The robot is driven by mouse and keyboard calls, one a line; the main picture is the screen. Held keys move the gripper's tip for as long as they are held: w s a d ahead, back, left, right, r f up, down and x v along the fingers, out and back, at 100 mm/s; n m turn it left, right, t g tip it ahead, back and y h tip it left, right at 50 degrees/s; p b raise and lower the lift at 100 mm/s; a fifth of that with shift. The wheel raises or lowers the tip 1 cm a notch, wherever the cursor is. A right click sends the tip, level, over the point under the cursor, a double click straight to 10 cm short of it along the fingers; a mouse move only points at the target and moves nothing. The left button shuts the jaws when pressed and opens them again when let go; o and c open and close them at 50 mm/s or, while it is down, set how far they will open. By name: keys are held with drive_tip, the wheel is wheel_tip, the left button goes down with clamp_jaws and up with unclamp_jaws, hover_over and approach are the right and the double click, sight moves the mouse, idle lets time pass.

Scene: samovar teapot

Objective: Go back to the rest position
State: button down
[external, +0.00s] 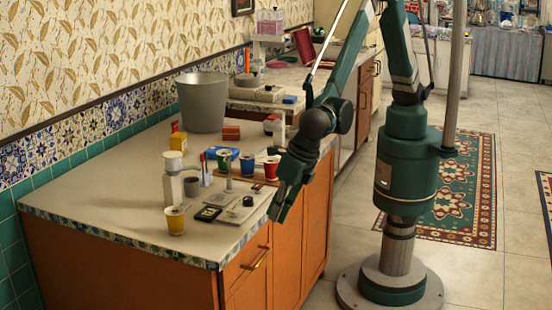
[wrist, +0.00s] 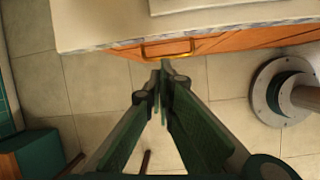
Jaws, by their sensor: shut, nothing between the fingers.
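My gripper (external: 279,212) hangs pointing down beside the front edge of the counter (external: 110,212), above the tiled floor, in the external view. In the wrist view my gripper (wrist: 162,66) shows its two fingers closed together with nothing between them. Beyond the fingertips are the brass drawer handle (wrist: 167,48) and the counter edge. No samovar or teapot can be made out clearly in either view.
On the counter stand a grey bucket (external: 203,102), a yellow cup (external: 175,220), a red cup (external: 271,168), a blue cup (external: 247,164), a green cup (external: 224,159) and a white grinder-like item (external: 172,180). Open floor (external: 480,278) and a patterned rug (external: 470,190) lie to the right.

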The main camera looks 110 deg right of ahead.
drive_tip(key=s+d+r+m+y, duration=0.1)
drive_tip(key=s+d+r+m, duration=0.3)
drive_tip(key=d+r, duration=0.4)
drive_tip(key=s+d+r+m+t, duration=0.1)
drive_tip(key=s+d+r+m, duration=0.3)
drive_tip(key=d+r, duration=0.45)
drive_tip(key=s+d+r+m+y, duration=0.1)
drive_tip(key=s+d+r+m, duration=0.4)
drive_tip(key=d, duration=0.6)
drive_tip(key=s+d+m+t, duration=0.1)
drive_tip(key=s+d+m, duration=0.5)
drive_tip(key=s+d, duration=0.3)
drive_tip(key=s+d+r+m+t, duration=0.1)
drive_tip(key=s+d+m, duration=0.5)
drive_tip(key=s, duration=0.9)
drive_tip(key=d+t, duration=0.1)
drive_tip(key=d, duration=0.1)
drive_tip(key=shift+s+d+y, duration=0.3)
drive_tip(key=shift+d, duration=0.05)
